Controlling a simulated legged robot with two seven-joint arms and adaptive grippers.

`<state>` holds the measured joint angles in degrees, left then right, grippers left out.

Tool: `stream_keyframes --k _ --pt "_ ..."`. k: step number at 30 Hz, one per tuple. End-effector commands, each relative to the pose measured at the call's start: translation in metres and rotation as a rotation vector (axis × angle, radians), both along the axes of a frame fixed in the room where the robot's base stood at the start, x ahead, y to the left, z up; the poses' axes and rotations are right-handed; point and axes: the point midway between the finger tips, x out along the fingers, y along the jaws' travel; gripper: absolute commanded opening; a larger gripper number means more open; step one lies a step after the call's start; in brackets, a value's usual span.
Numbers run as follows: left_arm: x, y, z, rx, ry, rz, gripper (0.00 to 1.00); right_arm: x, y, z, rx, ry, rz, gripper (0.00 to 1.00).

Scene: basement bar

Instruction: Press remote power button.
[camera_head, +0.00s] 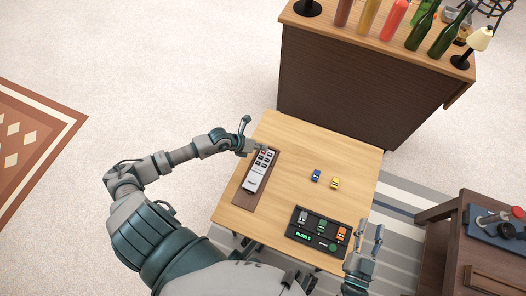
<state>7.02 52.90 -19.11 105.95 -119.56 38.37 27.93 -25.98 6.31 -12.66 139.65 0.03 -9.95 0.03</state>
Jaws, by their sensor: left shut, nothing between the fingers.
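The remote (254,178) is a pale grey handset with dark buttons. It lies on a dark brown mat (243,201) on the left part of the wooden table. A small reddish spot shows near its far end. My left gripper (248,147) is shut and empty at that far end, close to the buttons. I cannot tell whether it touches the remote, and it partly hides the top end. My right gripper (371,238) is open and empty, beyond the table's right front edge, right of the black tray.
The wooden table (300,145) has a blue toy car (316,175) and a yellow one (336,183). A black tray (293,232) with several toy cars and a green display sits at the front right. A bar counter (350,85) with bottles stands behind.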

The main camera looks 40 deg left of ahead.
Motion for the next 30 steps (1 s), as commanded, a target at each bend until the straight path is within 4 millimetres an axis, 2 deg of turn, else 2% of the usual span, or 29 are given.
stream_keyframes --k 3,16,30 --pt "0.001 0.000 0.014 0.000 -0.005 0.000 0.00 0.000 0.000 0.017 0.001 -0.015 0.000 0.40" --pt "0.001 0.000 0.045 0.000 -0.005 0.000 0.00 0.001 0.000 0.060 0.000 -0.050 0.000 0.40" --pt "0.000 0.000 0.045 0.000 0.000 0.000 0.00 0.002 0.000 0.061 0.000 -0.052 0.000 0.40"
